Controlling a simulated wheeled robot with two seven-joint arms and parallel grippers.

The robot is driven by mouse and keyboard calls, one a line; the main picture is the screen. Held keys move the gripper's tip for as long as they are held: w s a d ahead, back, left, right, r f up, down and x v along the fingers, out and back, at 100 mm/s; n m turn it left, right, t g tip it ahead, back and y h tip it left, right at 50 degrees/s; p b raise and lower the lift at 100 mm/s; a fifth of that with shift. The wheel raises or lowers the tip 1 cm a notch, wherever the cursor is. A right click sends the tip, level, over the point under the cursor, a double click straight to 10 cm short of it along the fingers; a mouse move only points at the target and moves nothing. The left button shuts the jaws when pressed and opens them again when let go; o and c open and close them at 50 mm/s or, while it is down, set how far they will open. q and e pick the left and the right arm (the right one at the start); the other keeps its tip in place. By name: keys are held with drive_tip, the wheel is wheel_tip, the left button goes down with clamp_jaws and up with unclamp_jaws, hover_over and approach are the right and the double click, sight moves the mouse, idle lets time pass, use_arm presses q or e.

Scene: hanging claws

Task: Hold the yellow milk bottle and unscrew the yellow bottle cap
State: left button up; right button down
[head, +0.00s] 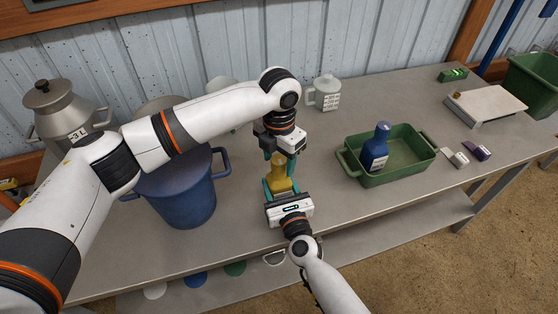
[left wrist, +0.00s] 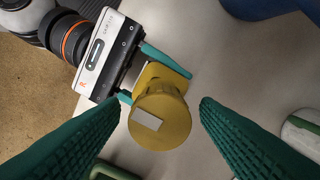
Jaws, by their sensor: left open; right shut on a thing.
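The yellow milk bottle (head: 279,178) stands upright near the front edge of the table. Its yellow cap (left wrist: 160,116), with a pale rectangle on top, fills the middle of the left wrist view. My right gripper (head: 280,189) comes from the front and is shut on the bottle body; it also shows in the left wrist view (left wrist: 150,74). My left gripper (head: 278,156) points down from above the bottle. Its teal fingers (left wrist: 162,112) are open, one on each side of the cap, with visible gaps. In the head view the cap is largely hidden by the left gripper.
A blue pot (head: 182,195) stands close on the left. A green tray (head: 408,168) with a blue bottle (head: 375,148) is on the right. A white measuring jug (head: 327,93) stands behind. Bare table lies between the yellow bottle and the tray.

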use_arm(q)
drive_tip(key=m, duration=0.2)
drive_tip(key=shift+m, duration=0.3)
clamp_jaws()
idle(0.3)
drive_tip(key=n, duration=0.4)
drive_tip(key=shift+f, duration=0.1)
drive_tip(key=n, duration=0.3)
drive_tip(key=shift+n, duration=0.3)
drive_tip(key=n, duration=0.4)
